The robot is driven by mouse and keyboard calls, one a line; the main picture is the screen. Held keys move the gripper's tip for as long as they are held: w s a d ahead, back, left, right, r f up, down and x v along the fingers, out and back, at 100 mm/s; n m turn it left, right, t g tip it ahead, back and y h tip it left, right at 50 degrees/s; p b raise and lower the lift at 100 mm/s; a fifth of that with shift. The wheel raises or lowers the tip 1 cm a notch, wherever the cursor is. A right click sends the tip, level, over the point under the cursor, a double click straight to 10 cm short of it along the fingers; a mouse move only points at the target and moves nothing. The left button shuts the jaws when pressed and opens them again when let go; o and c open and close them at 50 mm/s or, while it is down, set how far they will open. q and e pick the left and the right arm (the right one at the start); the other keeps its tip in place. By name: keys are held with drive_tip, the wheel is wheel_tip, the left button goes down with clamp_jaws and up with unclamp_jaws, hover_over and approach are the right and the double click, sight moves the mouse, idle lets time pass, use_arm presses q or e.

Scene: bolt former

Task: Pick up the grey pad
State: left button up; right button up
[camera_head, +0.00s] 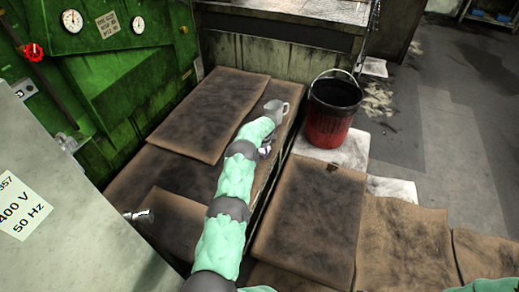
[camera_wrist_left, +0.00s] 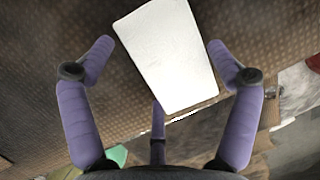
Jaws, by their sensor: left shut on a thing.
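The grey pad (camera_wrist_left: 168,55) shows in the left wrist view as a pale, flat rectangular block. It lies between the purple fingers of my left gripper (camera_wrist_left: 160,62), which is shut on it. One finger is on each side, and a third is at its near end. Brown matting is behind the pad. The pad cannot be made out clearly there. My right gripper is out of view.
Brown mats (camera_head: 212,112) cover the platform, and a green machine panel (camera_head: 120,62) rises at left. Grey floor (camera_head: 450,110) is open at right.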

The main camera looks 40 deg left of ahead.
use_arm(q)
drive_tip(key=shift+s+f, duration=0.15)
drive_tip(key=shift+f, duration=0.15)
drive_tip(key=shift+a+r, duration=0.1)
drive_tip(key=shift+r, duration=0.3)
drive_tip(key=shift+c, duration=0.2)
wheel_tip(320, 180, up, 3)
drive_tip(key=shift+a+f+p, duration=0.1)
drive_tip(key=shift+f+p, duration=0.05)
drive_tip(key=shift+p, duration=0.6)
drive_tip(key=w+d+r, duration=0.2)
drive_tip(key=d+r, duration=0.1)
drive_tip(key=d, duration=0.1)
drive_tip(key=w+d+r+p, duration=0.1)
drive_tip(key=w+d+r, duration=0.5)
drive_tip(key=d, duration=0.1)
drive_tip(key=shift+w+d+r, duration=0.25)
drive_tip(key=shift+d+r, duration=0.05)
